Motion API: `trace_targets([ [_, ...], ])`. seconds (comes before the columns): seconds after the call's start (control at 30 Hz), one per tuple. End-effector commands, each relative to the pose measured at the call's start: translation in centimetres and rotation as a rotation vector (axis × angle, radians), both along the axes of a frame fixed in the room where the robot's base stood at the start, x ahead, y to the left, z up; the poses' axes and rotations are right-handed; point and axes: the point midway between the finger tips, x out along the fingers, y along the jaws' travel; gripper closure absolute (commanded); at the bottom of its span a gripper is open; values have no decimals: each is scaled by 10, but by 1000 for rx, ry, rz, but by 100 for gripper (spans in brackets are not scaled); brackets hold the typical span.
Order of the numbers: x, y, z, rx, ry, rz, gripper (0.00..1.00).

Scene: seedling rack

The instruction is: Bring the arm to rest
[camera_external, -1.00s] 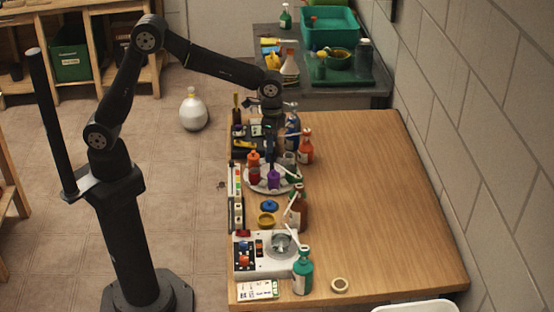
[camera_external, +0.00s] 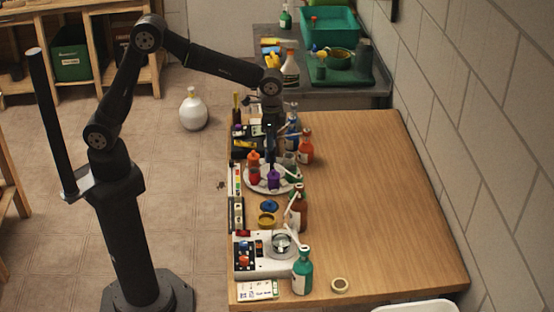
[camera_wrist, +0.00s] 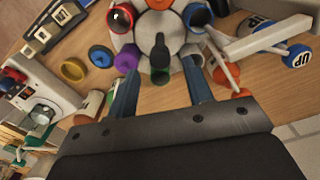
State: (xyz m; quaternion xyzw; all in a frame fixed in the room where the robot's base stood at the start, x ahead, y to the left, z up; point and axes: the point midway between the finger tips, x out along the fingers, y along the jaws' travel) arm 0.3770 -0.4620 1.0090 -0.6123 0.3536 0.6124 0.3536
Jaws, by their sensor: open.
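My gripper (camera_external: 270,150) hangs above a round white rack (camera_external: 257,187) on the wooden table. In the wrist view its two fingers (camera_wrist: 160,85) are spread apart, with nothing seen held between them. The rack holds several coloured pots, among them an orange one (camera_external: 254,158), a red one (camera_external: 254,176) and a purple one (camera_external: 273,179). In the wrist view a dark upright knob (camera_wrist: 160,45) stands at the rack's middle, between the fingers' lines. I cannot tell the exact height of the fingertips over the pots.
A brown bottle (camera_external: 299,212), an orange bottle (camera_external: 306,150) and a teal bottle (camera_external: 302,272) stand near the rack. A white device (camera_external: 262,262) sits at the table's front left. The right half of the table (camera_external: 390,200) is mostly clear.

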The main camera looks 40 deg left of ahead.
Motion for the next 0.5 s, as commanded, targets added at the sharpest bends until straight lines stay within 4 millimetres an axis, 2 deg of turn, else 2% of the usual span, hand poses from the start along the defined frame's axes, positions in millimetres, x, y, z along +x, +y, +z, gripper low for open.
trace_targets([
  [0.03, 1, -1, 12, -4, -3, 0, 53],
  [0.5, 0, -1, 106, -4, -3, 0, 53],
])
